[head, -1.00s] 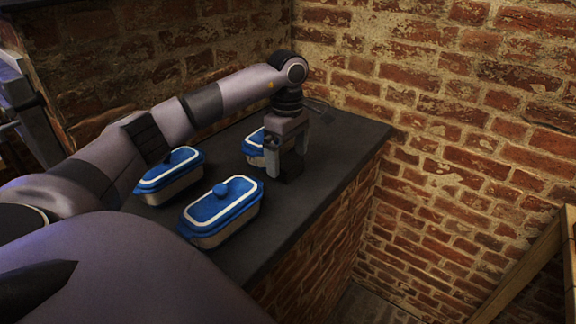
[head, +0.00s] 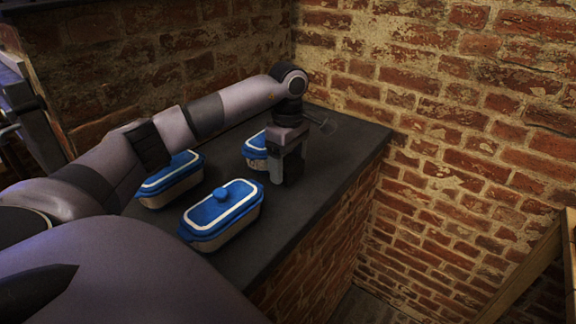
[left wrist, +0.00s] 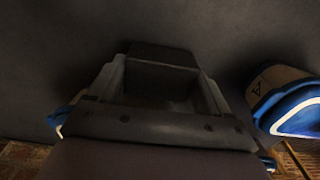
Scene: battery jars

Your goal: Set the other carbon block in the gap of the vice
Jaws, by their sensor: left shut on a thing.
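My left gripper (head: 286,170) points down over the dark counter and is shut on a dark block, the carbon block (head: 294,168). The block also shows between the two grey fingers in the left wrist view (left wrist: 160,76). It is close to the counter top; I cannot tell whether it touches. I cannot make out the vice or its gap in either view. My right gripper is out of view.
Three blue-lidded dishes stand on the dark counter (head: 318,185): one at left (head: 170,182), one in front (head: 222,212), and one (head: 254,148) close behind my gripper, partly hidden. Brick walls rise behind.

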